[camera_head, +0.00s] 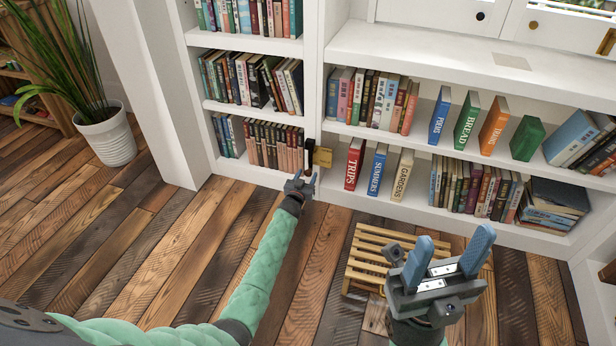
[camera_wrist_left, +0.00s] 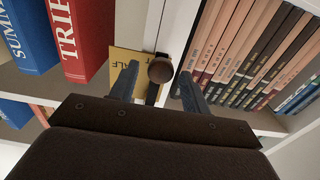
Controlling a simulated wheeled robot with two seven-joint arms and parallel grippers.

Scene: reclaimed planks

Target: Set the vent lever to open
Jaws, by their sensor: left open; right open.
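The vent lever (camera_head: 309,152) is a dark strip on the white upright between the two bookcase sections, beside a small yellow tag (camera_head: 323,157). In the left wrist view its round dark knob (camera_wrist_left: 160,69) sits between the fingers of my left gripper (camera_wrist_left: 157,80), with gaps on both sides. The tag (camera_wrist_left: 126,65) shows there too, partly behind a finger, its lettering only partly readable. In the head view my left gripper (camera_head: 300,180) is open just below and in front of the lever. My right gripper (camera_head: 449,252) is open and empty, low at the right.
Books fill the shelves on both sides of the upright, with the red "Trips" book (camera_head: 354,164) nearest on the right. A wooden pallet (camera_head: 366,262) lies on the plank floor behind my right gripper. A potted plant (camera_head: 108,138) stands at the left.

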